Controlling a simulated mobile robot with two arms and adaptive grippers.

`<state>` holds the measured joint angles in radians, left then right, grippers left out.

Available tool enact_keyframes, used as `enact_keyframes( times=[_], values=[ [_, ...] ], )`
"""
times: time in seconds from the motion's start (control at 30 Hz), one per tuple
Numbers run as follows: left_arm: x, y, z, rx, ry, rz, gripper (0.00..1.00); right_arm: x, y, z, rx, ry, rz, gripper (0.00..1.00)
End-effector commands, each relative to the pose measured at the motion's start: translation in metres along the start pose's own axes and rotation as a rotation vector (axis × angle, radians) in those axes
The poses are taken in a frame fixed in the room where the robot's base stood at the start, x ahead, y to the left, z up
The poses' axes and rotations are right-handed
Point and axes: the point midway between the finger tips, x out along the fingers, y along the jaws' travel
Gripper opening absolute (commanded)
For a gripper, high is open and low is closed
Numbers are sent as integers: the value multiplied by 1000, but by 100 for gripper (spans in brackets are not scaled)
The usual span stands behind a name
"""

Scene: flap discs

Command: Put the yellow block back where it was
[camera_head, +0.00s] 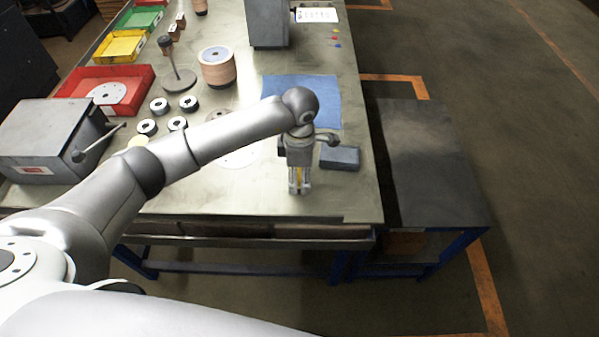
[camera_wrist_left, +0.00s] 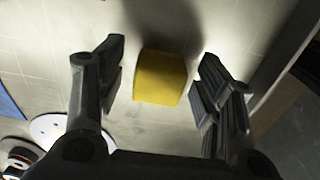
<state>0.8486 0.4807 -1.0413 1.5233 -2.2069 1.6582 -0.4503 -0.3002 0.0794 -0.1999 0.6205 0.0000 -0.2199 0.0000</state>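The yellow block (camera_wrist_left: 160,78) sits on the metal table top (camera_wrist_left: 225,20) in the left wrist view, between the two fingers of my left gripper (camera_wrist_left: 162,85). Clear gaps show on both sides of the block, so the fingers are open and not touching it. In the head view my left gripper (camera_head: 300,188) points down near the table's front edge, and a sliver of the yellow block (camera_head: 299,176) shows between its fingers. Most of the block is hidden there by the gripper. My right gripper is not in view.
A blue mat (camera_head: 325,92) lies behind the gripper, and a dark blue-grey block (camera_head: 340,158) sits just right of it. Several small black-rimmed discs (camera_head: 160,105), a red tray (camera_head: 88,82) and a grey box (camera_head: 45,140) stand to the left. A lower dark bench (camera_head: 430,165) adjoins on the right.

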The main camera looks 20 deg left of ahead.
Motion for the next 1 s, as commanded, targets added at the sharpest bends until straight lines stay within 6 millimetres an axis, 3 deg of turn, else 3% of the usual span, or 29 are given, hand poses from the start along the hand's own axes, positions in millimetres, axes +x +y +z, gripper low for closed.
enact_keyframes(
  times=[0.3,0.37,0.8,1.0],
  values=[
    [-5,0,0,-1,0,-1,62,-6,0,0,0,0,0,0],
    [-10,1,0,1,-2,4,62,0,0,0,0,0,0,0],
    [-99,1,0,1,-1,5,62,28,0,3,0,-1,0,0],
    [-119,0,0,0,-1,1,62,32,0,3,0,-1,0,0]
  ],
)
